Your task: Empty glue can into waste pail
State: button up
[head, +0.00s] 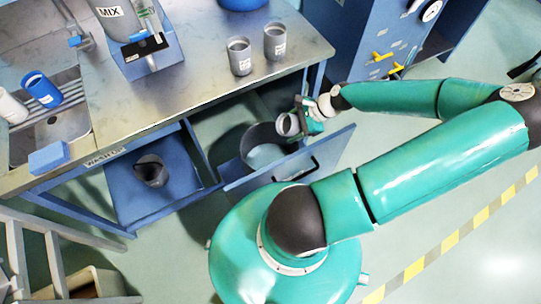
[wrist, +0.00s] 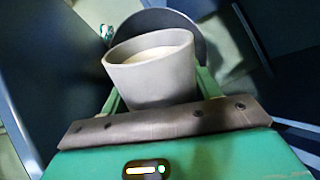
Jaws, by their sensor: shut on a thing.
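My gripper (head: 304,120) is shut on a grey can (head: 288,125), the glue can, and holds it over the open pull-out under the bench. In the wrist view the can (wrist: 150,80) sits between the green fingers, with pale contents inside below its rim. I cannot tell exactly how far it tilts. A larger grey round pail (head: 247,150), apparently the waste pail, stands in the pull-out, just below and left of the can. Its inside looks pale. In the wrist view a round grey shape behind the can (wrist: 208,45) looks like this pail.
The blue pull-out front (head: 318,160) stands close under my gripper. Two grey labelled cans (head: 239,57) (head: 275,42) stand on the bench's right end. A MIX stand (head: 140,40) is further left. A dark container (head: 150,171) sits on the lower left shelf.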

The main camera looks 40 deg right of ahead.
aim_at(294, 117)
jog(key=shift+r+t+y, duration=0.3)
jog(key=shift+r+y, duration=0.4)
jog(key=shift+r, duration=0.15)
notch_tip(294, 117, up, 2)
jog(key=shift+d+r+t+y+b, duration=0.15)
jog(key=shift+t+y+b, duration=0.3)
jog(key=shift+y, duration=0.35)
jog(key=d+t+y, duration=0.1)
jog(key=s+r+m+t+y, duration=0.1)
jog(key=shift+d+r+y+b, duration=0.3)
jog(key=shift+d+b, duration=0.1)
jog(key=shift+s+d+r+t+y, duration=0.1)
jog(key=shift+d+r+t+y, duration=0.1)
jog(key=shift+r+y, duration=0.25)
jog(key=shift+s+d+r+t+y, duration=0.15)
jog(key=shift+r+y, duration=0.1)
jog(key=shift+r, duration=0.3)
jog(key=shift+s+d+r+m+t+y+b, duration=0.1)
jog(key=shift+d+r+m+t+y+b, duration=0.05)
jog(key=shift+d+r+t+y+b, duration=0.2)
jog(key=shift+s+d+r+m+t+y+b, duration=0.1)
jog(key=shift+r+m+t+y+b, duration=0.15)
jog(key=shift+y, duration=0.2)
notch_tip(294, 117, up, 4)
jog(key=shift+r, duration=0.1)
